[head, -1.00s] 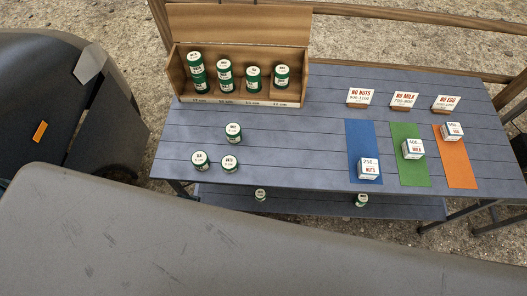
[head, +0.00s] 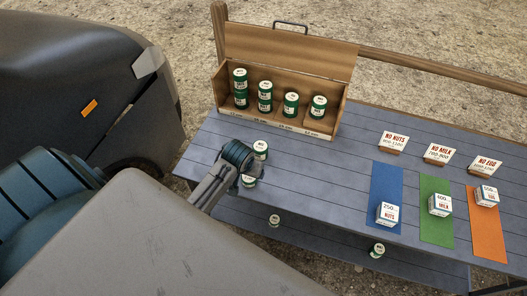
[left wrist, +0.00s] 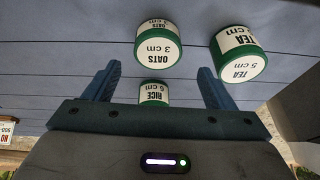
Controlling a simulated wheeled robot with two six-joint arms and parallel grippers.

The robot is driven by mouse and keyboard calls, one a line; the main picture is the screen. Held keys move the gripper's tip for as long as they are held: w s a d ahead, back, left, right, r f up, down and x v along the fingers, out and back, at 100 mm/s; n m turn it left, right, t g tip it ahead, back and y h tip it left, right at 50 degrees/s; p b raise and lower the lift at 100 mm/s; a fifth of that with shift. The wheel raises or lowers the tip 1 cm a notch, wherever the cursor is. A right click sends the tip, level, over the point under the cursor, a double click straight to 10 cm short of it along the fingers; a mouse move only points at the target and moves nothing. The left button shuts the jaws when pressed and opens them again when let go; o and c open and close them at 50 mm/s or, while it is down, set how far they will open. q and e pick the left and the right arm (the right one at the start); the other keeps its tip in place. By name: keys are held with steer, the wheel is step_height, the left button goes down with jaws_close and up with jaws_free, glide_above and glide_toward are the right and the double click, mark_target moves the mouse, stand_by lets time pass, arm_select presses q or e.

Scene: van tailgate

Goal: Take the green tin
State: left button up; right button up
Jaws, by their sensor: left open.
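Green tins with white labels stand on the blue-grey table. In the left wrist view are an OATS tin (left wrist: 158,45), a TEA tin (left wrist: 238,53) and a RICE tin (left wrist: 154,93), whose lower part is hidden by my gripper's body. In the head view one green tin (head: 260,149) shows beside my left gripper (head: 240,164), and another (head: 249,182) shows partly below it; my arm covers the third. My left gripper, also in the left wrist view (left wrist: 159,72), is open and empty over these tins, with OATS and RICE in line with its gap. My right gripper is not in view.
A wooden box (head: 226,93) at the table's back holds several green tins. Blue (head: 385,175), green (head: 434,187) and orange (head: 489,250) strips with white cubes lie at the right, with signs behind. Two tins stand on the lower shelf. The table's middle is clear.

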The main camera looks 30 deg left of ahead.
arm_select(q)
steer(key=n, duration=0.2)
glide_toward(260, 147)
step_height(260, 147, down, 2)
steer(key=p+x, duration=0.1)
steer(key=x, duration=0.4)
steer(key=shift+w+a+f, duration=0.1)
steer(key=shift+w+f, duration=0.05)
steer(key=shift+f, duration=0.1)
steer(key=shift+w+f+p, duration=0.3)
steer(key=shift+f+p, duration=0.05)
steer(key=shift+f, duration=0.1)
steer(key=p+x, duration=0.1)
steer(key=x, duration=0.2)
steer(key=shift+w+a, duration=0.1)
steer(key=shift+w+f, duration=0.2)
steer(key=shift+f, duration=0.25)
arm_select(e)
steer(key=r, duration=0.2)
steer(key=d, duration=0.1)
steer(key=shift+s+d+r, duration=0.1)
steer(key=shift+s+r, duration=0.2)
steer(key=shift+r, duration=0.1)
arm_select(q)
steer(key=shift+c, duration=0.4)
steer(key=c, duration=1)
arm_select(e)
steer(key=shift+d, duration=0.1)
